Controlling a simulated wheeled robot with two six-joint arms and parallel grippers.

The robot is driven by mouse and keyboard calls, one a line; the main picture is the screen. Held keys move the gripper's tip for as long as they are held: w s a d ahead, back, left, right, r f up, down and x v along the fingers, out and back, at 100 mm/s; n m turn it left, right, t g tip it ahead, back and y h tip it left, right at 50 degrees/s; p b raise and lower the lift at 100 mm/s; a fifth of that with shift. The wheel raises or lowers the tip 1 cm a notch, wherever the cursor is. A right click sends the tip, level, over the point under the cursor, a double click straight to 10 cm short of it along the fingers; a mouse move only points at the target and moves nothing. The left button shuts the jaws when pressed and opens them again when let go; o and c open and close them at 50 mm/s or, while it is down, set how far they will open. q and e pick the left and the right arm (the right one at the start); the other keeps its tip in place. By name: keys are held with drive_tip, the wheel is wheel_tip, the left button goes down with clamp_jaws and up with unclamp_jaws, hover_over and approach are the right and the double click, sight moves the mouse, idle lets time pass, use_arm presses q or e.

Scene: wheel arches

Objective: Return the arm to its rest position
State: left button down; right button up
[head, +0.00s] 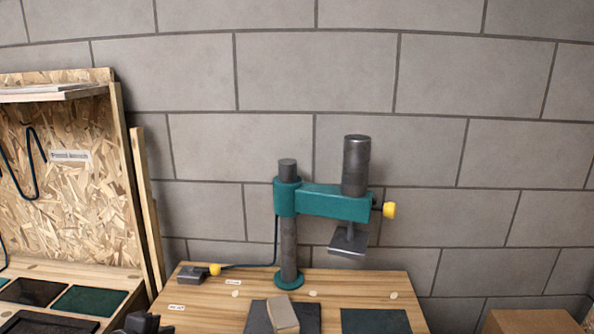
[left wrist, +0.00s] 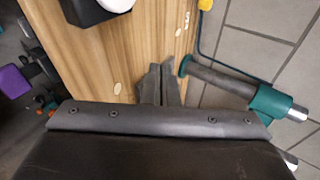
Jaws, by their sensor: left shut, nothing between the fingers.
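My left gripper (left wrist: 160,70) shows in the left wrist view with its two dark fingers together and nothing between them. The fingers lie over the edge of the wooden bench top (left wrist: 120,50) in that view, beside the press column. In the head view, a dark part at the bottom left, at the bench's near left edge, appears to be my left gripper (head: 142,324); most of it is cut off by the frame. My right gripper is in neither view.
A teal press (head: 320,200) with a dark column and yellow knob stands at the back of the bench. A tan block (head: 283,315) rests on a dark pad. A small switch box (head: 192,274) lies left. A chipboard shelf (head: 60,180) stands left, a cardboard box (head: 530,321) right.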

use_arm(q)
drive_tip(key=s+a+f+n+g+y, duration=0.1)
drive_tip(key=s+f+n+g+y, duration=0.15)
drive_tip(key=s+f+n, duration=0.7)
drive_tip(key=s+a+f+n+g+y, duration=0.15)
drive_tip(key=s+n+g, duration=0.25)
drive_tip(key=s+n, duration=1.3)
drive_tip(key=s+f+m+g, duration=0.1)
drive_tip(key=s+f+m, duration=0.2)
drive_tip(key=f, duration=0.9)
drive_tip(key=s+f+m+g, duration=0.1)
drive_tip(key=s+f+m, duration=0.15)
drive_tip(key=f, duration=1.05)
drive_tip(key=s+f, duration=1.6)
drive_tip(key=shift+d+g, duration=0.35)
drive_tip(key=shift+g, duration=0.1)
